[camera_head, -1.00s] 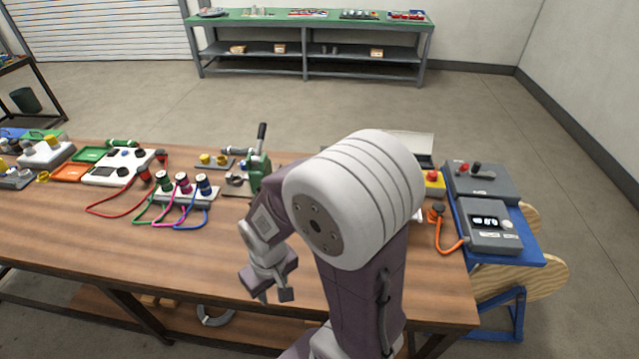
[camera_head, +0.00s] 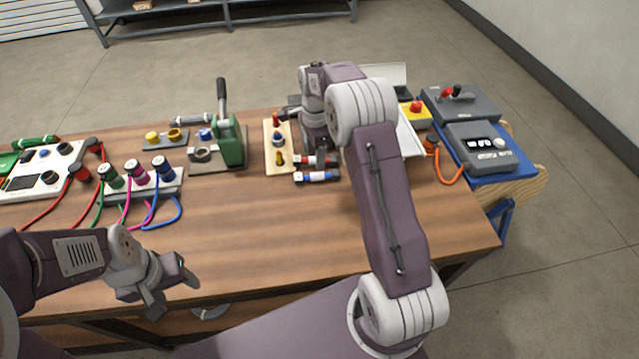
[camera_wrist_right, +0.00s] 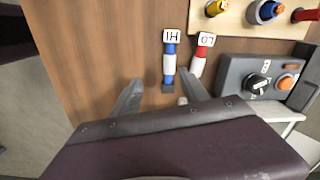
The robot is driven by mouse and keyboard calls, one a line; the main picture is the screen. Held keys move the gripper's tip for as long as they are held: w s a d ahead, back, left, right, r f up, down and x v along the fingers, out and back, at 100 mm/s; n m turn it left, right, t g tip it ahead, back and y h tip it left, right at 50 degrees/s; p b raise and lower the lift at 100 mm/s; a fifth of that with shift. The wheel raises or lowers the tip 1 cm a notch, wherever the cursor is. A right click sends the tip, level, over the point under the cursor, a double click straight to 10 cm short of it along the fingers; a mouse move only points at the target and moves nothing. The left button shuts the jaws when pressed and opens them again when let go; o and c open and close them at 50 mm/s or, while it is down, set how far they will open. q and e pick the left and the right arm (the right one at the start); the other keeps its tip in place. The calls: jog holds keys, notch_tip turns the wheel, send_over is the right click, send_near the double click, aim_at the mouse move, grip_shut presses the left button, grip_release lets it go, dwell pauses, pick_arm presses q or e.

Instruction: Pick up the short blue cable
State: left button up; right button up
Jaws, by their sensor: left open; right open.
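A blue cable (camera_head: 172,212) loops on the table at the left, running from the blue-topped plug (camera_head: 165,172) on a small rack. A short straight blue-and-white piece (camera_head: 318,177) lies beside a red-and-white one (camera_head: 316,161). In the right wrist view the blue piece (camera_wrist_right: 169,66) carries a tag reading HI. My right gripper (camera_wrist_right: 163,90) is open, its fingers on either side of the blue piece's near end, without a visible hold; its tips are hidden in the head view. My left gripper (camera_head: 174,287) is open and empty near the table's front edge.
A wooden board with coloured pegs (camera_head: 279,147) stands beside the blue piece. A grey box with a knob (camera_wrist_right: 262,85) is right of the right gripper. A green press (camera_head: 230,145) stands left of the board. The table's middle front is clear.

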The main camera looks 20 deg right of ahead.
aim_at(316, 175)
jog(key=w+f+m, duration=0.1)
jog(key=w+d+f+m, duration=0.1)
jog(key=m, duration=0.1)
jog(key=shift+w+d+f, duration=0.15)
jog(key=shift+w, duration=0.25)
jog(key=shift+s, duration=0.1)
notch_tip(316, 175, down, 4)
jog(key=shift+r, duration=0.15)
jog(key=f, duration=0.4)
jog(key=shift+s+f, duration=0.2)
jog(key=shift+s, duration=0.05)
jog(key=shift+w+f, duration=0.1)
jog(key=shift+f, duration=0.3)
jog(key=shift+r, duration=0.1)
grip_shut()
